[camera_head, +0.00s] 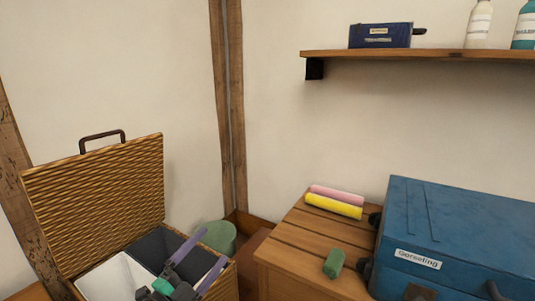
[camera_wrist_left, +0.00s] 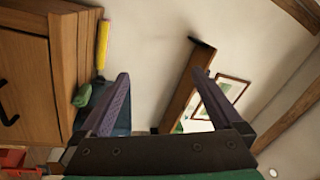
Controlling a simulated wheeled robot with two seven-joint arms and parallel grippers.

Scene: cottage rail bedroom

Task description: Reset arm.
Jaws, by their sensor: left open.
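My left gripper (camera_head: 209,249) shows at the bottom of the head view, in front of and over the open wicker basket (camera_head: 95,200). Its two purple fingers are spread apart with nothing between them. In the left wrist view the gripper (camera_wrist_left: 160,76) is also open and empty, with wall behind the gap. My right gripper is in neither view.
A wooden cabinet (camera_head: 290,253) right of the basket bears a yellow roll (camera_head: 333,206), a pink roll (camera_head: 338,194), a green block (camera_head: 334,263) and a blue case (camera_head: 460,225). A wall shelf (camera_head: 430,55) holds a navy pouch (camera_head: 380,36) and bottles.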

